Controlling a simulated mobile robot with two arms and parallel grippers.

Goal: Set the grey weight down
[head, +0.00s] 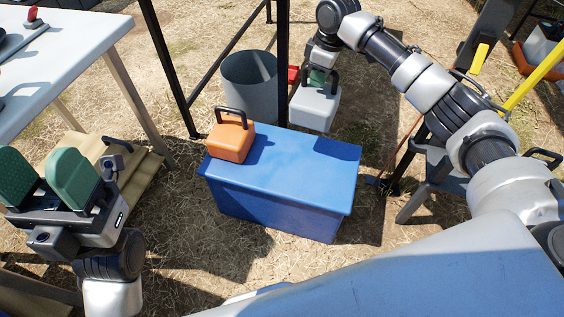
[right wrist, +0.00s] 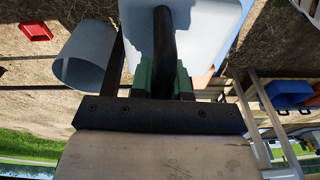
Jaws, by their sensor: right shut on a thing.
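The grey weight (head: 314,108) is a pale block with a dark handle on top. My right gripper (head: 320,76) is shut on its handle and holds it up near the far right corner of the blue box. In the right wrist view the weight (right wrist: 205,22) fills the top, with its dark handle between the green finger pads of the gripper (right wrist: 164,75). My left gripper (head: 47,180) is open and empty at the left, its two green pads apart. The weight hides part of the ground behind it.
An orange weight (head: 231,141) with a dark handle stands on the left end of the blue box (head: 300,170); the rest of the lid is clear. A grey bin (head: 250,88) stands behind, beside dark frame posts. A white table (head: 60,60) is at the left.

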